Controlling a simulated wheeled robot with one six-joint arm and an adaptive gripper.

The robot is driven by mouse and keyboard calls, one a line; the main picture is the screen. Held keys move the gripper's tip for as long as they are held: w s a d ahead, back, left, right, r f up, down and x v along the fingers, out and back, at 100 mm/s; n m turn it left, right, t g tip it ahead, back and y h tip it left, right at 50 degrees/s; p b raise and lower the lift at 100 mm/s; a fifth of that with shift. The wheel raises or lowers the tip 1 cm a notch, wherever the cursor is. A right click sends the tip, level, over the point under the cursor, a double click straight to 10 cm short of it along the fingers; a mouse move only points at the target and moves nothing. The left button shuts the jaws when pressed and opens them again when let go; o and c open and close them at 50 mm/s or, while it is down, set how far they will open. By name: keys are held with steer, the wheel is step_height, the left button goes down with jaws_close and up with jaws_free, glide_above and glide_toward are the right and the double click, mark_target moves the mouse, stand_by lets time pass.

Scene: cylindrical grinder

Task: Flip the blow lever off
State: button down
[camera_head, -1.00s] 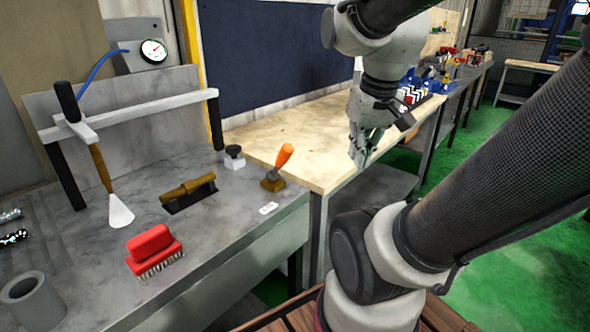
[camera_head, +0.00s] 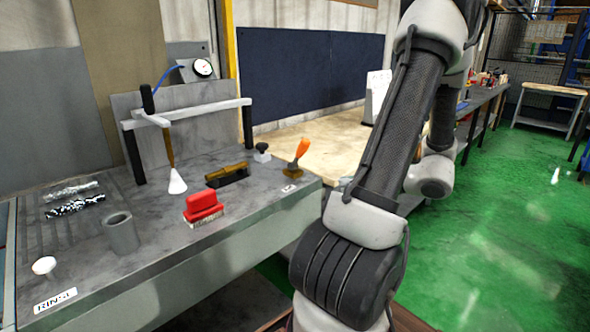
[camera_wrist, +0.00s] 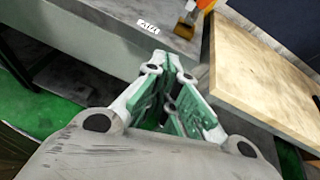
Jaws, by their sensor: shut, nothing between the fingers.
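An orange-handled lever (camera_head: 301,151) stands on a brass base near the right end of the grey bench, its handle tilted up and to the right. A small white label (camera_head: 289,188) lies in front of it, too small to read. In the wrist view, the lever's brass base (camera_wrist: 184,30) and part of its orange handle (camera_wrist: 205,4) show at the top edge, with the label (camera_wrist: 148,26) to their left. My gripper (camera_wrist: 168,68) is shut and empty, apart from the lever and below it in that picture. In the head view my arm hides most of the gripper.
On the grey bench (camera_head: 150,240) are a red brush (camera_head: 203,204), a brown-handled tool (camera_head: 228,175), a black knob (camera_head: 262,148), a grey cup (camera_head: 121,233) and a white knob (camera_head: 44,265) by a RINSE label. A wooden bench (camera_head: 330,135) stands behind. Green floor is open to the right.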

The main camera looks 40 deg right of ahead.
steer(key=w+r+m, duration=0.1)
steer(key=d+r+m+t+h, duration=0.1)
steer(key=w+r, duration=0.1)
steer(key=shift+w+d+r+m+t, duration=0.2)
steer(key=shift+w+d+m+t, duration=0.15)
steer(key=shift+d+m+t, duration=0.05)
glide_toward(299, 153)
steer(key=shift+w+f, duration=1.65)
steer(key=shift+w, duration=0.6)
steer(key=shift+d, duration=0.3)
steer(key=shift+r+h, duration=0.1)
steer(key=shift+h, duration=0.2)
